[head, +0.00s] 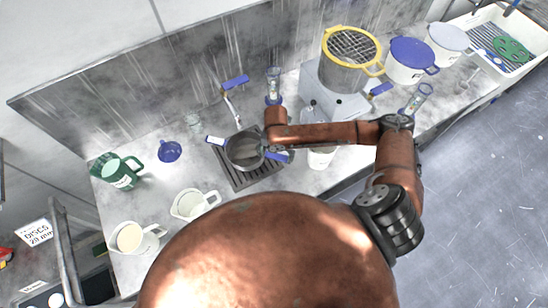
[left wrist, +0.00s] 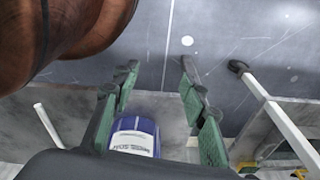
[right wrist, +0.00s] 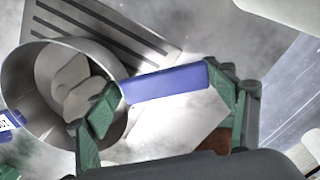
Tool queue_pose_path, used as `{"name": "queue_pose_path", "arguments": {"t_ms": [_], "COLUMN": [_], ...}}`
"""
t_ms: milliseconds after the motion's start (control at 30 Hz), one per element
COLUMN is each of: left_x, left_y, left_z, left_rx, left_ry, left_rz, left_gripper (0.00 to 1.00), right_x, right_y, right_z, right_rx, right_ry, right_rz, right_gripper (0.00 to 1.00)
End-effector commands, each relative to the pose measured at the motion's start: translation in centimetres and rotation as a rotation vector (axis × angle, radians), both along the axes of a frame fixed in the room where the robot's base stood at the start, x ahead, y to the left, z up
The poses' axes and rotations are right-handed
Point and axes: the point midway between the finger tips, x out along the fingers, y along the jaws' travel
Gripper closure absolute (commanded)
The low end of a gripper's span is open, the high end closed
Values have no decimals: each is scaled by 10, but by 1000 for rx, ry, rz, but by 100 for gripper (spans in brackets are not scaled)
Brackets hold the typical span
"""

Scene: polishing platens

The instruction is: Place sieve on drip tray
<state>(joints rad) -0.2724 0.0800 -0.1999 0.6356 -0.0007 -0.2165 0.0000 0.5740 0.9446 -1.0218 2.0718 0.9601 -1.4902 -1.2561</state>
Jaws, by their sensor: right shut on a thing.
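The sieve (head: 245,150) is a round grey metal pan with blue grips on opposite sides. My right gripper (head: 279,151) is shut on one blue grip (right wrist: 165,83), its green fingers at the grip's two ends. The drip tray (head: 240,184) is a dark slotted plate on the worktop; its slots also show in the right wrist view (right wrist: 125,28). The sieve overlaps the tray in both views; I cannot tell whether it touches it. Pale grey shapes show inside the sieve. My left gripper (left wrist: 160,85) is open and empty in the left wrist view, and outside the head view.
A tap (head: 231,100) stands behind the tray. Pale jugs (head: 193,205) and a green jug (head: 120,175) stand to the left. A yellow-rimmed mesh vessel (head: 350,68) and a blue-lidded pot (head: 410,62) stand at the back right. A blue-and-white labelled container (left wrist: 136,135) shows beyond my left fingers.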

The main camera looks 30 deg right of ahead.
Motion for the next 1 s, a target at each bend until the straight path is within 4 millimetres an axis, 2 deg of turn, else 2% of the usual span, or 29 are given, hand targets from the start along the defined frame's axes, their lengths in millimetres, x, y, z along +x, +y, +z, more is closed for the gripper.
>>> {"name": "queue_pose_path", "arguments": {"t_ms": [200, 300, 433, 633, 667, 833, 900, 1000], "left_x": [-42, -52, -51, -42, -39, -23, -22, -26], "left_y": [2, 2, 2, 2, 2, 1, 1, 1], "left_z": [-1, 4, 6, 6, 6, 7, 8, 7], "left_rx": [3, 3, 3, 3, 2, 1, 1, 1], "left_ry": [52, 66, 64, 52, 48, 27, 27, 31], "left_rz": [10, 13, 13, 10, 9, 6, 6, 7], "left_gripper": [60, 60, 60, 60, 60, 60, 60, 60], "right_x": [13, 11, 12, 12, 11, 11, 11, 11], "right_y": [0, 0, -1, -1, -1, -1, -1, -1], "right_z": [-16, -30, -40, -42, -42, -42, -42, -42], "right_rx": [0, 1, -1, -1, -2, -2, -2, -2], "right_ry": [-1, -1, -3, -4, -2, -2, -2, -2], "right_rz": [0, 0, 1, 2, 1, 1, 1, 1], "right_gripper": [70, 70, 70, 70, 21, 10, 6, 6]}}
